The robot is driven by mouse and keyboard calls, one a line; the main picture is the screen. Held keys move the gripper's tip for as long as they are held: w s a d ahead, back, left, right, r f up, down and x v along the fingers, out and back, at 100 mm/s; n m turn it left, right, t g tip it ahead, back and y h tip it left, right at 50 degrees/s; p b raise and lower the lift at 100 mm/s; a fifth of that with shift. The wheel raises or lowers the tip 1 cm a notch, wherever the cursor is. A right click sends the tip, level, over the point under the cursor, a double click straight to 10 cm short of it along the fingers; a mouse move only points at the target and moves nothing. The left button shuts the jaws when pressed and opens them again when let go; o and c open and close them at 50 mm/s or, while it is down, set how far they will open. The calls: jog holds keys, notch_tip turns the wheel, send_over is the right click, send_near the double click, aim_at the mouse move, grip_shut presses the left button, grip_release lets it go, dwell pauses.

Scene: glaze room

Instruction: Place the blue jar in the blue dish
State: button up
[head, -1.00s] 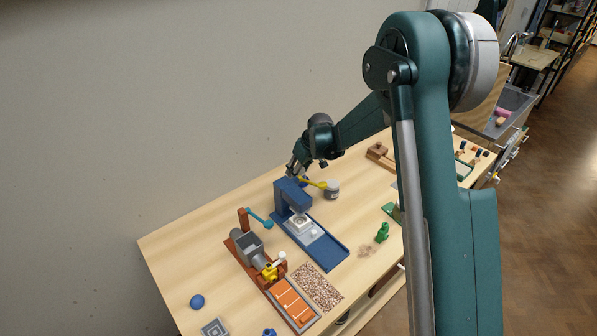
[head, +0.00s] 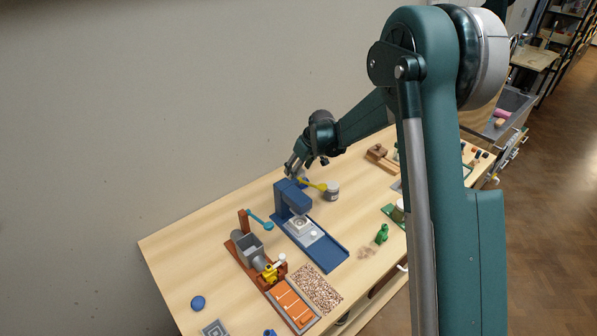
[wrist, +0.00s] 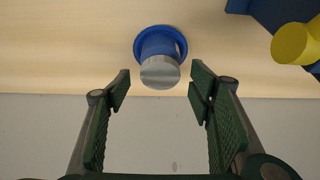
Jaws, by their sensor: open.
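In the wrist view the blue jar (wrist: 159,48), with a silver top (wrist: 160,72), stands upright inside a round blue rim, which looks like the blue dish (wrist: 182,44). My gripper (wrist: 160,82) is open, its two fingers apart on either side of the silver top and its tips just short of the jar. Nothing is held between the fingers. In the head view my gripper (head: 290,172) is low over the far side of the table, behind the blue press; the jar and dish are mostly hidden there.
The blue press (head: 295,200) with its yellow lever (head: 313,184) stands close to my gripper; a yellow knob (wrist: 290,43) shows at upper right in the wrist view. A grey jar (head: 332,191) is nearby. A blue round thing (head: 198,303) lies at the near left.

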jog(key=v, duration=1)
jog(key=shift+r, duration=0.3)
jog(key=shift+s+d, duration=0.1)
dwell(0.3)
jog(key=s+d+r+m+t+h, duration=0.1)
jog(key=s+d+r+m, duration=0.1)
jog(key=s+d+r, duration=0.8)
jog(key=s+d+r+m+t, duration=0.15)
jog(key=s+d+r, duration=0.5)
jog(key=s, duration=0.65)
jog(key=s+d+f+m+h, duration=0.1)
jog(key=s+d, duration=0.4)
jog(key=s, duration=0.7)
jog(key=s+d+f+m+t+h, duration=0.1)
jog(key=s+d+m, duration=0.3)
jog(key=s, duration=0.9)
jog(key=shift+s+d, duration=0.2)
jog(key=shift+d, duration=0.65)
